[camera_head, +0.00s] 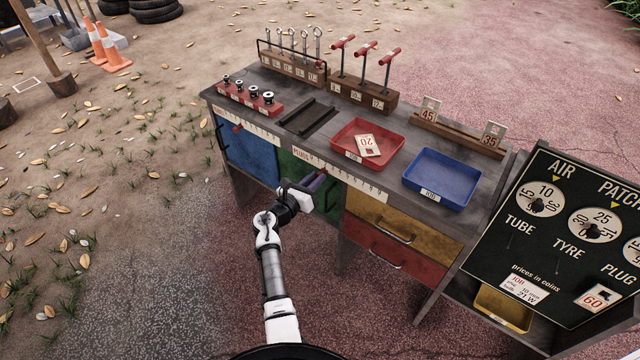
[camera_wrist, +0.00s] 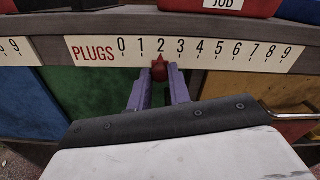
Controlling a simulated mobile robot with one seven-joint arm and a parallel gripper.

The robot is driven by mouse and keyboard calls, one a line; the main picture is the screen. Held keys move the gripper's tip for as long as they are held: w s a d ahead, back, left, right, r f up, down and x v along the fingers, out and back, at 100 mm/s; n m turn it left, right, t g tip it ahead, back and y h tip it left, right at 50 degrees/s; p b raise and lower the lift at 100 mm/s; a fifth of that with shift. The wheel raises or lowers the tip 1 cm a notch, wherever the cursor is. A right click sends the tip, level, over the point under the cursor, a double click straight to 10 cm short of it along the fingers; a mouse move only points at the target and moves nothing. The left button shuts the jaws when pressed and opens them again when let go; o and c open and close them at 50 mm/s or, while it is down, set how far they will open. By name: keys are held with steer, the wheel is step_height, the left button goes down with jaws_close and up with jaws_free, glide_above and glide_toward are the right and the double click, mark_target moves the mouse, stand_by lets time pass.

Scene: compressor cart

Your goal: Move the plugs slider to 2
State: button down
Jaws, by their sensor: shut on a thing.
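The white PLUGS scale (camera_wrist: 215,52), numbered 0 to 9, runs along the bench's front edge. It also shows in the head view (camera_head: 372,189). The red plugs slider (camera_wrist: 159,68) has its pointed tip just below the 2. My gripper (camera_wrist: 159,88) has its two purple fingers on either side of the slider's red knob and is shut on it. In the head view my gripper (camera_head: 313,182) reaches the bench front from below, and mostly hides the slider there.
A second scale (camera_head: 250,130) with its own red slider (camera_head: 237,128) is to the left. Below are a blue front (camera_head: 250,153) and drawers with handles (camera_head: 398,233). A red tray (camera_head: 343,136) and a blue tray (camera_head: 440,178) stand on top. A black price board (camera_head: 540,250) is at right.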

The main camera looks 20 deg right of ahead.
steer(key=c, duration=1.3)
jaws_free()
steer(key=v, duration=1.4)
steer(key=shift+d, duration=0.1)
